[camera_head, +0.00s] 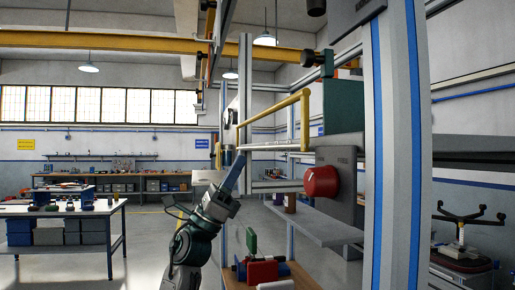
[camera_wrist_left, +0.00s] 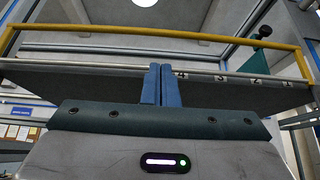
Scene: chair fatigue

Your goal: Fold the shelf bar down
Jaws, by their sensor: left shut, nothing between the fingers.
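The yellow shelf bar (camera_head: 275,109) stands raised above a shelf on the post frame, with its near end bent downward. In the left wrist view the bar (camera_wrist_left: 200,38) spans the top, above the shelf's numbered front edge (camera_wrist_left: 222,79). My left gripper (camera_head: 240,160) is shut and empty, its blue fingers pointing up beside the shelf in the head view. In the left wrist view its closed fingertips (camera_wrist_left: 161,70) are in front of the shelf edge, below the bar in the picture. Whether they touch the shelf cannot be told. My right gripper is out of view.
A red round knob (camera_head: 321,182) sits on a grey box right of the shelf. A blue-striped post (camera_head: 393,150) stands close at the right. A red vise (camera_head: 262,271) is on the bench below. A worktable (camera_head: 75,213) stands at the left, with open floor between.

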